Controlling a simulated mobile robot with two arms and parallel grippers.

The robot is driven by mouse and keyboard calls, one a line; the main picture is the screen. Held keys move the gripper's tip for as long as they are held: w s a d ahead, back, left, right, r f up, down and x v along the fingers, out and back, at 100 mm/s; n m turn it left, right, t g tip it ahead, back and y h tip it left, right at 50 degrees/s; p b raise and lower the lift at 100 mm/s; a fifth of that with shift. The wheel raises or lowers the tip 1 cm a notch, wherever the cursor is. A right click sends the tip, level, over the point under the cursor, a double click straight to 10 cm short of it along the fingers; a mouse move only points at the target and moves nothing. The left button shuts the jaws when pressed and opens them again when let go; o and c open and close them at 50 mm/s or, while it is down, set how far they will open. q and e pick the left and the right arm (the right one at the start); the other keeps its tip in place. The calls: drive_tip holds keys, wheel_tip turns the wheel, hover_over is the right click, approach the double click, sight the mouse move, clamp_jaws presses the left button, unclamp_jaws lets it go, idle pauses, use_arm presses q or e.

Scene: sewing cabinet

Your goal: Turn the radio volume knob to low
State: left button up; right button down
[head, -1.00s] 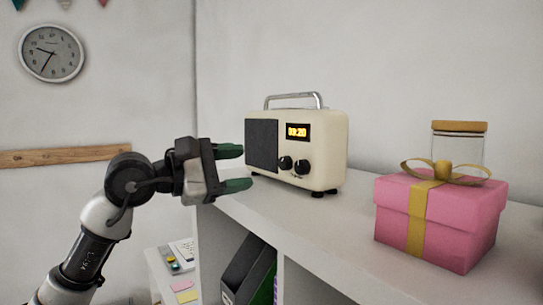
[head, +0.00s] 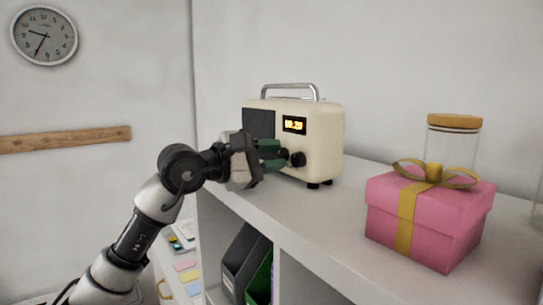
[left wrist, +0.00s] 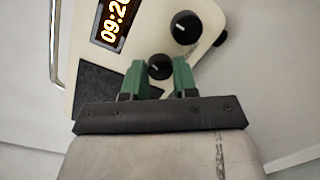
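The cream radio (head: 322,135) stands upright on the white shelf, with a lit display reading 09:20. It has two black knobs on its front: the left knob, nearer the speaker, and the right knob (head: 298,159). My left gripper (head: 279,155) is at the left knob, its green fingers hiding much of it in the head view. In the left wrist view the fingers lie close on both sides of the left knob (left wrist: 160,67) and appear shut on it. The right knob (left wrist: 186,27) is clear of the fingers. My right gripper is not in view.
A pink gift box (head: 425,215) with a gold ribbon sits right of the radio, with a glass jar (head: 452,143) behind it. The white shelf (head: 335,210) is bare between radio and box. Folders (head: 246,262) stand in the compartment below. A wall is behind.

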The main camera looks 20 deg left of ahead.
use_arm(q)
drive_tip(key=shift+c, duration=1.5)
drive_tip(key=shift+f+m+b, duration=0.2)
drive_tip(key=shift+m+b, duration=0.85)
drive_tip(key=shift+m, duration=0.05)
drive_tip(key=m+b, duration=0.2)
drive_tip(key=m, duration=0.1)
drive_tip(key=shift+y, duration=0.4)
drive_tip(key=m+b, duration=0.1)
drive_tip(key=m, duration=0.3)
drive_tip(key=shift+r+y+b, duration=0.1)
drive_tip(key=shift+y+b, duration=0.2)
drive_tip(key=shift+b, duration=0.05)
drive_tip(key=m, duration=0.3)
drive_tip(key=shift+b, duration=0.3)
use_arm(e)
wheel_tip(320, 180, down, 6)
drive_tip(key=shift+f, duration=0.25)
use_arm(q)
drive_tip(key=shift+m, duration=0.4)
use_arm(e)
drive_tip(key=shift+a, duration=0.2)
